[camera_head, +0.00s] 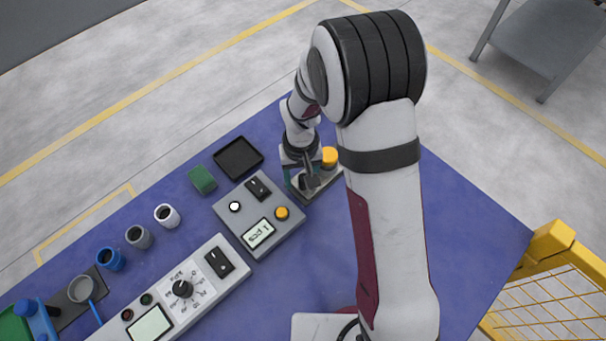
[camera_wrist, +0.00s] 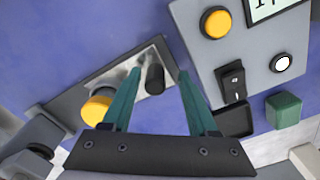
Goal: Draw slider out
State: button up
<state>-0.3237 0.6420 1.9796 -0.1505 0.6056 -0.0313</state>
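The slider device has a dark grey base (camera_wrist: 75,100) with a shiny metal plate (camera_wrist: 128,68), a black upright knob (camera_wrist: 155,78) and a yellow round cap (camera_wrist: 97,107). In the head view the yellow cap (camera_head: 329,156) and part of the base (camera_head: 325,184) show beside my gripper (camera_head: 301,183). In the wrist view my gripper (camera_wrist: 159,73) is open, its two teal fingers on either side of the black knob. Gaps show between the knob and both fingers. I cannot tell how far down the fingertips reach.
A grey control box (camera_head: 231,211) with display, switch and buttons stands close to the slider device. A black tray (camera_head: 250,166) and green block (camera_head: 202,180) lie nearby. A longer control panel (camera_head: 215,295) and several cups are further left. Blue table (camera_head: 460,215) is clear at right.

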jog(key=shift+d, duration=0.1)
notch_tip(320, 180, up, 16)
dwell(0.4)
jog(key=shift+f, duration=0.1)
jog(key=s+d+r+m+y, duration=0.1)
jog(key=s+d+m, duration=0.3)
jog(key=s, duration=0.7)
jog(key=s+d+r+m, duration=0.2)
jog(key=s+d+m, duration=0.1)
jog(key=s, duration=0.8)
jog(key=shift+d+m+y, duration=0.4)
jog(key=shift+d, duration=0.2)
